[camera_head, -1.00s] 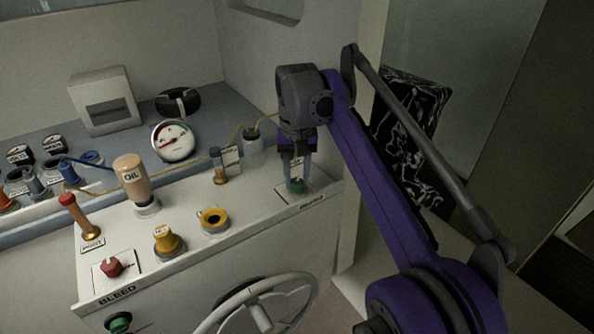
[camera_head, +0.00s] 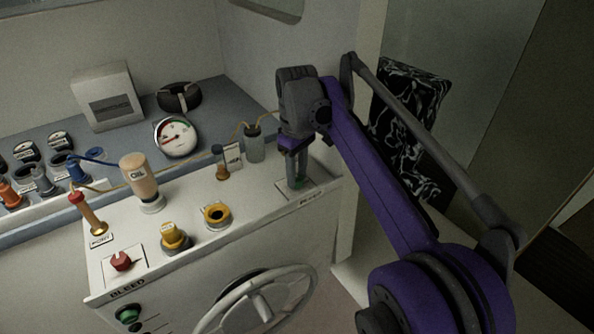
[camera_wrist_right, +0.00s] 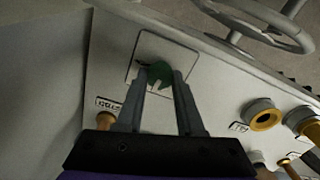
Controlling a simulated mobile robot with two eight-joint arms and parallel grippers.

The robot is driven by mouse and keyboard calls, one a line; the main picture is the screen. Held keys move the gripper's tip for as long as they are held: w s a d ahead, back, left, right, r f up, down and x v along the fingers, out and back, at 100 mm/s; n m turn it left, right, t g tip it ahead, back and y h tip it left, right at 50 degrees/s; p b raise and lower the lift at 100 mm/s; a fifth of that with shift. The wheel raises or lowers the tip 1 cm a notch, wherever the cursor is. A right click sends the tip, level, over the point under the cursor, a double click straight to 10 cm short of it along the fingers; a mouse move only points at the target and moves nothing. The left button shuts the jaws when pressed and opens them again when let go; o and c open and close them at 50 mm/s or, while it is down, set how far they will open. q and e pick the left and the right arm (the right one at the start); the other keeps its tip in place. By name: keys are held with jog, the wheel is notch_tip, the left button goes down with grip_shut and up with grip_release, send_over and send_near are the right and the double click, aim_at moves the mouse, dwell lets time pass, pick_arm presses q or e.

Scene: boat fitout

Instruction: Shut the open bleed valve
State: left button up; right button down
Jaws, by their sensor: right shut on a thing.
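A green valve knob (camera_wrist_right: 158,72) sits on a square pale plate (camera_wrist_right: 147,46) at the console's right end. My right gripper (camera_wrist_right: 165,78) is shut on this knob, one finger on each side, reaching down from above; in the head view the gripper (camera_head: 296,184) mostly hides the knob. A red knob (camera_head: 121,261) sits on a similar plate at the console's front left, above the lettering BLEED (camera_head: 127,288). The lettering by the green knob's plate is too blurred to read surely. My left gripper is not in view.
On the console top stand an oil bottle (camera_head: 139,176), two yellow fittings (camera_head: 174,237) (camera_head: 216,216), a small labelled fitting (camera_head: 221,170) and a clear jar (camera_head: 254,146). A steering wheel (camera_head: 262,303) juts from the front. A wall rises behind the gripper.

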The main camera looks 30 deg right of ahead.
aim_at(297, 178)
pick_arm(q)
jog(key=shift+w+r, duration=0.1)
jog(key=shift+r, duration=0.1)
pick_arm(e)
jog(key=shift+r+n, duration=0.1)
jog(key=shift+n, duration=0.4)
jog(key=c, duration=0.5)
grip_release()
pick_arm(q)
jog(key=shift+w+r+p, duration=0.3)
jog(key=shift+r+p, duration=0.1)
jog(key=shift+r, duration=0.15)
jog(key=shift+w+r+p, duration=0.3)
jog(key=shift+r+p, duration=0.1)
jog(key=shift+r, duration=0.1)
pick_arm(e)
notch_tip(297, 178, up, 11)
jog(key=shift+f, duration=0.15)
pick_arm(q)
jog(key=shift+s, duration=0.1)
pick_arm(e)
jog(key=shift+f, duration=0.1)
